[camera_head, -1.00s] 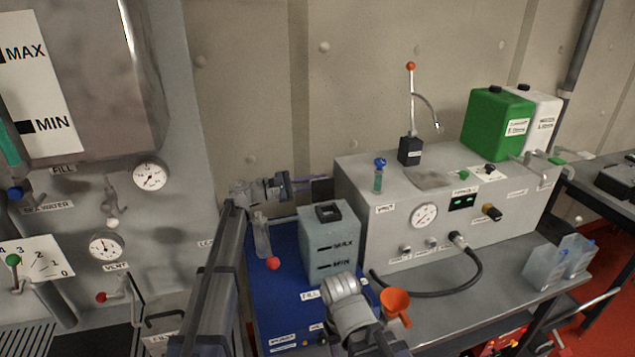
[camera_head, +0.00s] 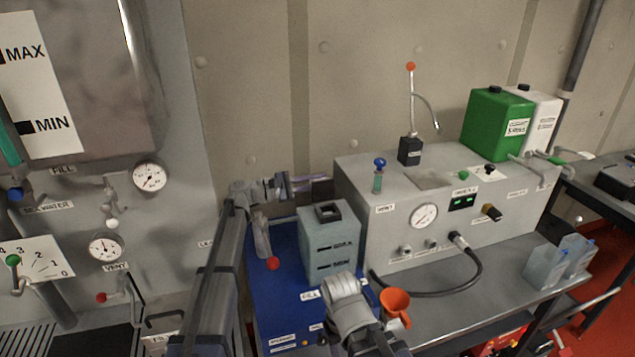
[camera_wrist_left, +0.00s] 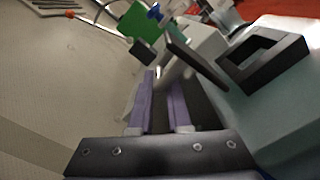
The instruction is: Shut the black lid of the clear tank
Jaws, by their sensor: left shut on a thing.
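The clear tank (camera_head: 316,258), pale grey-green with level marks on its front, stands on the blue cabinet. Its square black-rimmed opening (camera_head: 327,212) is uncovered and also shows in the left wrist view (camera_wrist_left: 262,62). My left gripper (camera_head: 300,187) is behind the tank's upper left edge. Its purple fingers (camera_wrist_left: 162,92) are shut on the lid, though their exact contact is hard to make out. My right gripper is not in view.
The grey machine (camera_head: 385,230) with a gauge stands close right of the tank. An orange funnel (camera_head: 395,302) is in front. A red-knobbed lever (camera_head: 272,263) is left of the tank. The concrete wall (camera_head: 260,100) is behind; the air above the tank is clear.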

